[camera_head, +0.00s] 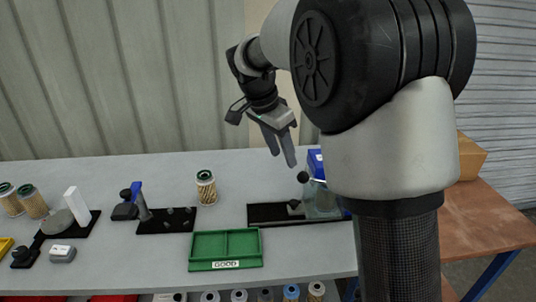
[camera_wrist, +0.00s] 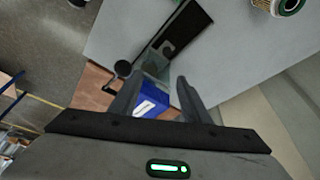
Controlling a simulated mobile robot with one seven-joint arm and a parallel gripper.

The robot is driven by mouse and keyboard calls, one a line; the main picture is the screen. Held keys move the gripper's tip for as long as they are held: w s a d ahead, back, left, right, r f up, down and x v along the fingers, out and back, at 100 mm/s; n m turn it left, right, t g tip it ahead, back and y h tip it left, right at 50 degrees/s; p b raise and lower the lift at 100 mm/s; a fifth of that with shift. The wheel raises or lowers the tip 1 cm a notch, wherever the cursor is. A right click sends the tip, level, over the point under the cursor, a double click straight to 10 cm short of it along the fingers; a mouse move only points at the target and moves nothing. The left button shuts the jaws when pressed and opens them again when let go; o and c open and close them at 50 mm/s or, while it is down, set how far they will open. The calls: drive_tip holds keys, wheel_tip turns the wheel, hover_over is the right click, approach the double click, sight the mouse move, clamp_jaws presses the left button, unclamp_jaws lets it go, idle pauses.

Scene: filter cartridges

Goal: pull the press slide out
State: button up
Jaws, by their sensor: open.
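The press stands at the right of the grey table, with a blue body (camera_head: 315,160), a clear guard (camera_head: 322,200), a black ball knob (camera_head: 303,177) and a long black base (camera_head: 268,213). A small dark part sits on the base beside the guard; I cannot tell the slide's exact outline. My gripper (camera_head: 283,158) is open and empty, above and behind the press, fingers pointing down. In the wrist view, the blue body (camera_wrist: 152,103) shows between the fingers (camera_wrist: 159,76), with the knob (camera_wrist: 123,68) just left and the base (camera_wrist: 188,28) beyond. My arm hides the press's right side.
A green tray (camera_head: 226,250) marked GOOD lies at the front. A filter cartridge (camera_head: 206,188) stands behind it. A black fixture with a blue-handled clamp (camera_head: 140,200) and another fixture with a white block (camera_head: 77,207) are further left. A cardboard box (camera_head: 470,158) stands on the brown table at right.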

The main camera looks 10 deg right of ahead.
drive_tip(key=m, duration=0.2)
approach(294, 201)
drive_tip(key=shift+h, duration=0.3)
drive_tip(key=x, duration=0.2)
drive_tip(key=b+x, duration=0.1)
drive_tip(key=x, duration=0.2)
drive_tip(key=b+x, duration=0.1)
drive_tip(key=x, duration=0.1)
drive_tip(key=shift+a+f, duration=0.2)
drive_tip(key=shift+f, duration=0.25)
clamp_jaws()
drive_tip(key=a+b, duration=0.2)
drive_tip(key=a, duration=1.1)
drive_tip(key=shift+a, duration=0.25)
